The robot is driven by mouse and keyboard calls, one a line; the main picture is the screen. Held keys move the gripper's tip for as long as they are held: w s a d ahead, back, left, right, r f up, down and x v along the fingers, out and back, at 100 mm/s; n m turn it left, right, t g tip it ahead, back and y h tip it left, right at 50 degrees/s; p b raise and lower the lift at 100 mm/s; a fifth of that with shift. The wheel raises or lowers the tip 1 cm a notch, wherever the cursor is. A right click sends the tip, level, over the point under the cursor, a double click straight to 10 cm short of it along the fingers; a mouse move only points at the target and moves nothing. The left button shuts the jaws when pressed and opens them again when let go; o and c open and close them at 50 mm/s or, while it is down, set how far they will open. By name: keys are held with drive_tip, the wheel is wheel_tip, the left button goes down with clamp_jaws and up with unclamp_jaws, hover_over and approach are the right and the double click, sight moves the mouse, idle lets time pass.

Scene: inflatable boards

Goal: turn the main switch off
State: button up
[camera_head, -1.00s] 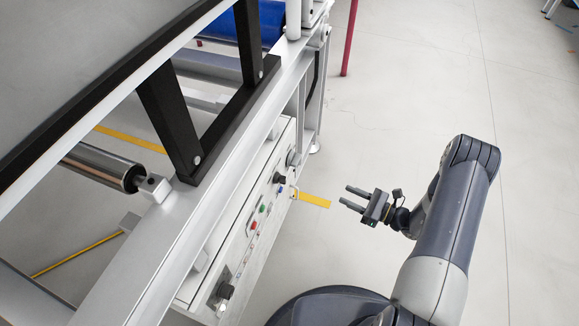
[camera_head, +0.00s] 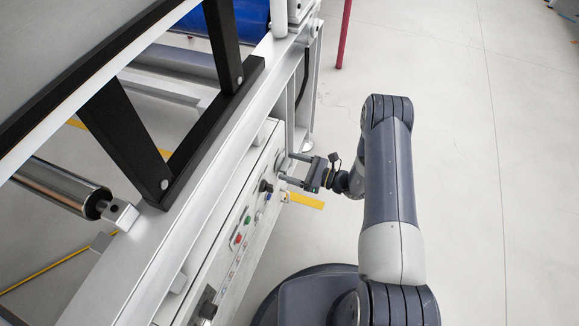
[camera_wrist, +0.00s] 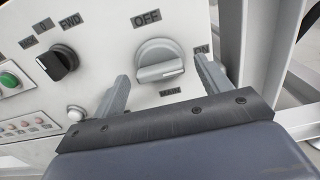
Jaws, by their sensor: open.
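The main switch (camera_wrist: 160,62) is a large light grey round knob with a raised bar handle on the white control panel (camera_wrist: 110,20). Its label reads OFF above, ON at the right and what looks like MAIN below. The bar lies nearly level, its right end toward ON. My gripper (camera_wrist: 163,76) is open, with one finger on each side of the knob; contact with it cannot be told. In the head view, my gripper (camera_head: 286,167) reaches in from the right to the panel's far end, and the switch is hard to make out there.
A black selector knob (camera_wrist: 61,59) marked FWD and a green button (camera_wrist: 9,80) are left of the switch. A white button (camera_wrist: 76,114) lies below left. The machine's metal frame (camera_head: 190,215) runs along the panel.

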drive_tip(key=shift+w+a, duration=0.15)
drive_tip(key=shift+a, duration=0.3)
drive_tip(key=c, duration=1)
drive_tip(key=shift+f+n+b, duration=0.15)
drive_tip(key=shift+n+b, duration=0.25)
drive_tip(key=shift+b, duration=0.1)
drive_tip(key=shift+n+b, duration=8.5)
